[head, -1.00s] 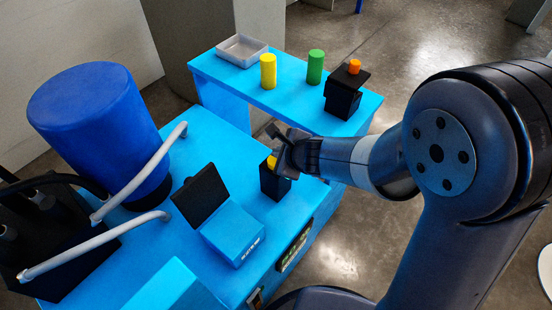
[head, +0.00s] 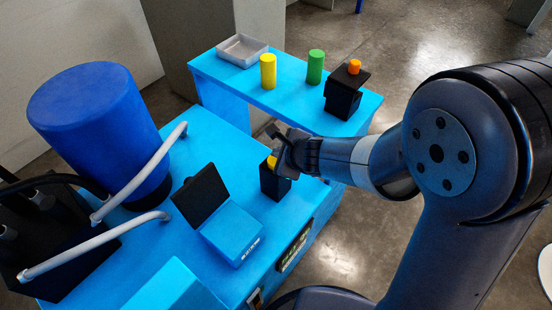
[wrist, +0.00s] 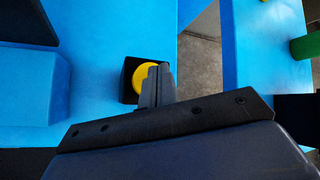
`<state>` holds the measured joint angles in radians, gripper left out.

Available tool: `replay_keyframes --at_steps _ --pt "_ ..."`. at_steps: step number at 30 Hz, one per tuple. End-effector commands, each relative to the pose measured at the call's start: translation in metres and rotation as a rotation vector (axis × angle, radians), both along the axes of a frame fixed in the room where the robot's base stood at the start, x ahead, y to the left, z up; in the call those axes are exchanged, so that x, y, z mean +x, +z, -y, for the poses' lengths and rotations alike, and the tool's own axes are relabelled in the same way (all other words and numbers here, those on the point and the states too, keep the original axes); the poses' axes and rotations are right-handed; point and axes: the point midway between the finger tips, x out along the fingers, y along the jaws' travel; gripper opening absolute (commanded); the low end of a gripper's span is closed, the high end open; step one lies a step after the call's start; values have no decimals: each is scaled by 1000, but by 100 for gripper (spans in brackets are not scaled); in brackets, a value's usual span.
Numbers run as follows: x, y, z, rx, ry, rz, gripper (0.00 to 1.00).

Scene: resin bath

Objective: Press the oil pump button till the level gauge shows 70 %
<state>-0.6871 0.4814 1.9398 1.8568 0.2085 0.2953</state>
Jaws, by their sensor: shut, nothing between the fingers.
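A yellow button (head: 272,161) sits on top of a black box (head: 273,183) near the right edge of the blue bench. In the wrist view the button (wrist: 145,75) is round and partly covered by my shut, empty gripper (wrist: 160,72). My gripper (head: 278,142) is over the button's right side in the head view; I cannot tell whether it touches or presses it. A display panel (head: 294,246) on the bench's front side shows green marks, seen at a steep angle, and its reading is not legible.
A blue block with a tilted black screen (head: 200,196) stands left of the button box. A large blue drum (head: 95,125) and grey pipes (head: 140,175) are further left. A side table (head: 290,97) holds yellow and green cylinders, a grey tray and a black box with an orange top.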

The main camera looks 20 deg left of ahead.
Motion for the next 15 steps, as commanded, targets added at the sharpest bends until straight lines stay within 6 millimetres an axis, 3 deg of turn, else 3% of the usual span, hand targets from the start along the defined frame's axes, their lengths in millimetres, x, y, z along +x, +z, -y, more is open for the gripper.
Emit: replay_keyframes --at_steps 15 --pt "0 -8 0 0 0 0 0"
